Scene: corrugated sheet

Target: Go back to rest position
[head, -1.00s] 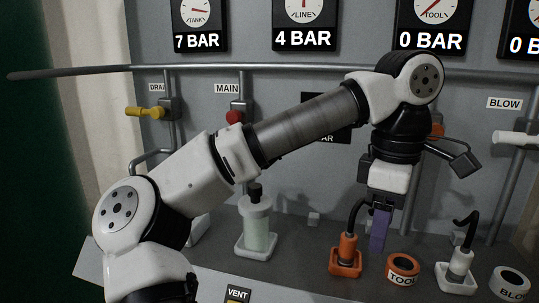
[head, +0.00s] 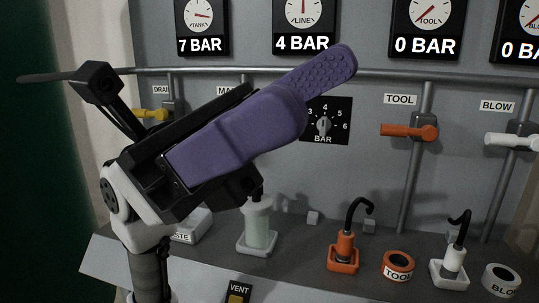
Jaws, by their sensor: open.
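My gripper (head: 315,88) is raised close to the camera at the middle left, with its purple fingers pointing up and to the right. It is open and I see nothing held in it; the nearer finger covers most of the gap. The black gripper body and a white arm link show below it at the left. The gripper is well above the bench and overlaps the panel behind it in the picture.
The grey panel holds gauges, an orange TOOL lever (head: 408,131), a white BLOW lever (head: 511,140) and a BAR dial (head: 324,126). On the bench stand a pale green bottle (head: 257,226), an orange hooked piece (head: 344,250), an orange TOOL ring (head: 398,267) and a white hooked piece (head: 452,262).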

